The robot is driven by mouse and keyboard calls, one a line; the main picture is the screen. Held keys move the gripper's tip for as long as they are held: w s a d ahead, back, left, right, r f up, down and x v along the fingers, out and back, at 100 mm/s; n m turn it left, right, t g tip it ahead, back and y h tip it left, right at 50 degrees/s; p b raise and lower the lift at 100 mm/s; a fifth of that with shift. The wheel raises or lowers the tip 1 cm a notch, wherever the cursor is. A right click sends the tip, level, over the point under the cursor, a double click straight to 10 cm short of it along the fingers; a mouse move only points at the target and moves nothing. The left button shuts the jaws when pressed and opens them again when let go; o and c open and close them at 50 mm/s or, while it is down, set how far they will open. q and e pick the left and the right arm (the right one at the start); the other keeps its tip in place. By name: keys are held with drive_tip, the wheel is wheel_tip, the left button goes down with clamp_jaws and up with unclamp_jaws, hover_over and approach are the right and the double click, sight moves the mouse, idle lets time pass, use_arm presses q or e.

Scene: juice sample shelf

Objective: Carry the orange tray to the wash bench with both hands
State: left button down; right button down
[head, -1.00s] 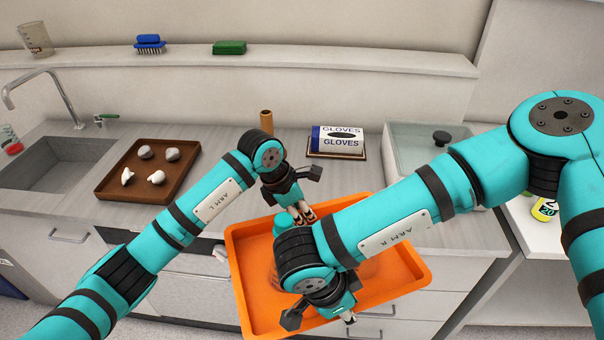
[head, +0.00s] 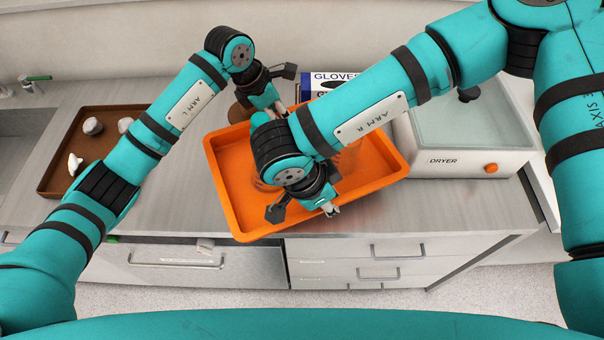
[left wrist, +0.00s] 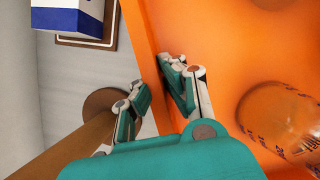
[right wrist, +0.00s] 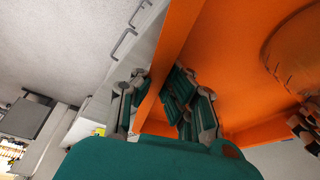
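The orange tray (head: 236,222) is in the middle of the head view, over the grey counter, its near edge about level with the counter's front. I cannot tell whether it touches the counter. My left gripper (head: 280,108) is at its far rim; in the left wrist view its fingers (left wrist: 158,92) straddle the tray wall. My right gripper (head: 330,210) is at the near rim; in the right wrist view its fingers (right wrist: 158,92) are on both sides of the wall. A clear round vessel (left wrist: 282,122) is in the tray, mostly hidden by my right arm in the head view.
A brown tray with pale lumps (head: 52,178) is at left, near the sink (head: 14,140). A dryer (head: 440,160) stands at right. A glove box (head: 316,82) and a brown upright cylinder (left wrist: 70,135) are close to the far rim. Grey counter between the trays is clear.

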sight(325, 221)
use_arm(q)
drive_tip(key=shift+r, duration=0.1)
use_arm(e)
drive_tip(key=shift+s, duration=0.1)
drive_tip(key=shift+f, duration=0.1)
